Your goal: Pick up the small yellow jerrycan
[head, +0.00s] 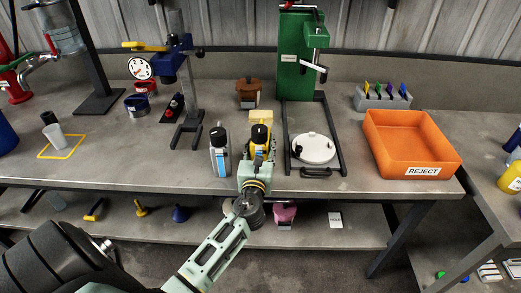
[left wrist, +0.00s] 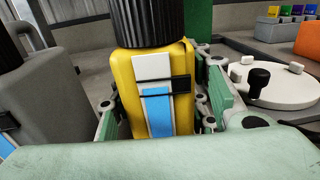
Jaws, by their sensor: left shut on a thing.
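The small yellow jerrycan (left wrist: 126,75) has a black ribbed cap and a white, black and blue label. It stands upright near the front edge of the workbench, and in the head view its cap and upper part (head: 260,136) show just past my gripper. My left gripper (head: 259,158) is shut on the jerrycan, with green fingers on both sides of its body in the left wrist view (left wrist: 160,110). The jerrycan's base is hidden, so I cannot tell whether it touches the bench. My right gripper is not in view.
A grey jerrycan (head: 220,152) stands close on the left. A green press (head: 297,55) with a white round lid (head: 314,148) is on the right. An orange REJECT tray (head: 410,143) lies farther right. A yellow block (head: 261,116) and brown pot (head: 249,93) sit behind.

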